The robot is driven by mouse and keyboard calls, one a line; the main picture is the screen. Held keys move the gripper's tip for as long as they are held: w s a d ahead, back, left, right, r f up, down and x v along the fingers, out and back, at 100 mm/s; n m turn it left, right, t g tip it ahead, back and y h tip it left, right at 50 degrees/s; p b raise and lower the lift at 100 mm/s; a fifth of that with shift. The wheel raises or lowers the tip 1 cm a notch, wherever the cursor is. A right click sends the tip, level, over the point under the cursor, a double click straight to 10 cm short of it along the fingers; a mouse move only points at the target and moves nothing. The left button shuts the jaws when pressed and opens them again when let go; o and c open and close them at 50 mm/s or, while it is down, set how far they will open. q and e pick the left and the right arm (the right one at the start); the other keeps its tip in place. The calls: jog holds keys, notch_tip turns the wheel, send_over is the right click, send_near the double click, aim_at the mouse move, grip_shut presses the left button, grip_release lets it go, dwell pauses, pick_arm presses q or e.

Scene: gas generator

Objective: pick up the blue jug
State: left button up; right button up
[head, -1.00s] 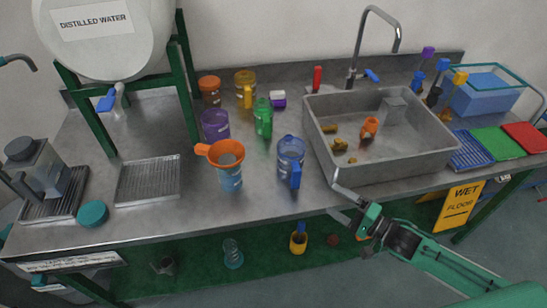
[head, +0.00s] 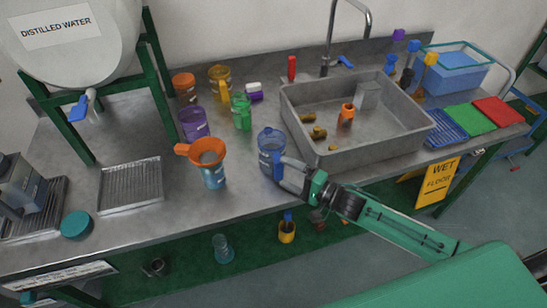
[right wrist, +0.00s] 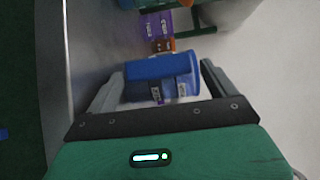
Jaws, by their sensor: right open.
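The blue jug (head: 270,146) stands upright on the steel counter, left of the sink, with its handle toward my right arm. In the right wrist view the blue jug (right wrist: 163,78) lies between the two fingers. My right gripper (head: 284,172) is at the handle side of the jug, its fingers reaching to either side of the handle. In the right wrist view the gripper (right wrist: 160,80) is open, with gaps between the fingers and the handle. My left gripper is not in view.
An orange funnel (head: 205,151) on a light-blue container stands close left of the jug. A green jug (head: 241,112) and a purple jug (head: 194,122) stand behind. The steel sink (head: 385,140) is close to the right. The counter's front strip is clear.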

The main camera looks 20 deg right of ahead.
aim_at(281, 171)
jog(key=shift+w+a, duration=0.3)
jog(key=p+x, duration=0.1)
jog(key=x, duration=0.3)
jog(key=shift+f, duration=0.1)
jog(key=shift+a, duration=0.15)
jog(key=c, duration=1)
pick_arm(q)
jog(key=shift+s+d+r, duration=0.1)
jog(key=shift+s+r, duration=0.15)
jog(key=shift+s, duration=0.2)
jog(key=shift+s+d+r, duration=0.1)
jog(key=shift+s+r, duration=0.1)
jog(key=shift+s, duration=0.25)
pick_arm(e)
jog(key=shift+c, duration=1)
